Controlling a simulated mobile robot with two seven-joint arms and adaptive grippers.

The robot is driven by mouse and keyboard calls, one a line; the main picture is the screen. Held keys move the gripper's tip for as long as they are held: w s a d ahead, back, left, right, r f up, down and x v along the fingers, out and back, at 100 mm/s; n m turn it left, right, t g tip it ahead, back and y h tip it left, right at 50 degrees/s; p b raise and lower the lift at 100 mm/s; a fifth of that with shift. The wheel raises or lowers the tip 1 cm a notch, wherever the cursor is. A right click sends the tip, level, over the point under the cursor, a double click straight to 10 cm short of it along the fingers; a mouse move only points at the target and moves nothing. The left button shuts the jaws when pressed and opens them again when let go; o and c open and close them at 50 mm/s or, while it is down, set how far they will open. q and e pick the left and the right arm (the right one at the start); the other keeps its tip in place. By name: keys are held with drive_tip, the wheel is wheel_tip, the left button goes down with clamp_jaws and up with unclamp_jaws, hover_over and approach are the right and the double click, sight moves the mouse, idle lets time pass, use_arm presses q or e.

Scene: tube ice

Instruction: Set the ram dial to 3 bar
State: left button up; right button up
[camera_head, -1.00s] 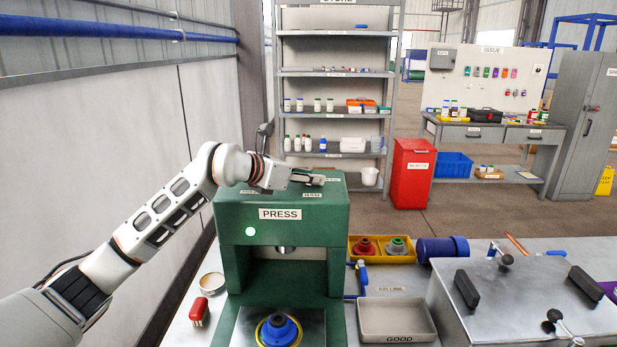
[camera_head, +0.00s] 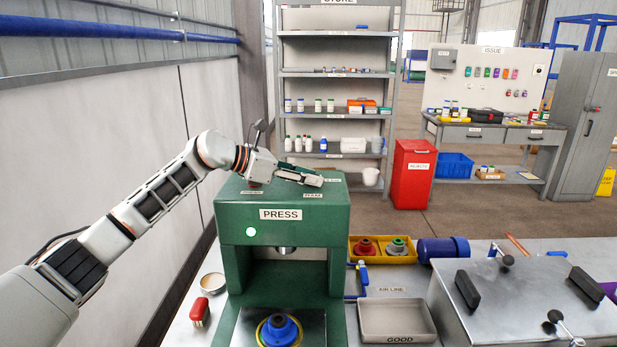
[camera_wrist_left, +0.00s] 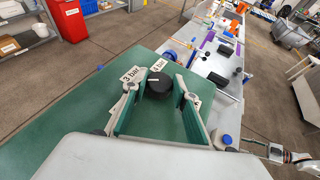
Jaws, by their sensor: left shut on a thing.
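The green press (camera_head: 284,217) stands at the left of the bench, with a RAM label on its top. The ram dial is a short black knob (camera_wrist_left: 159,87) on the press top, seen in the left wrist view. The pointer's exact setting is too small to read surely.
A blue part (camera_head: 278,330) sits in the press opening. A GOOD tray (camera_head: 398,339), a yellow bin (camera_head: 382,259) with red and green parts, and a grey metal box (camera_head: 530,290) stand to the right. A red-handled brush (camera_head: 200,311) lies left of the press.

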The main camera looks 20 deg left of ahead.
use_arm(q)
drive_tip(key=shift+f, duration=0.15)
drive_tip(key=o, duration=1.1)
drive_tip(key=v, duration=1.2)
drive_tip(key=shift+a, duration=0.2)
drive_tip(key=shift+w, duration=0.1)
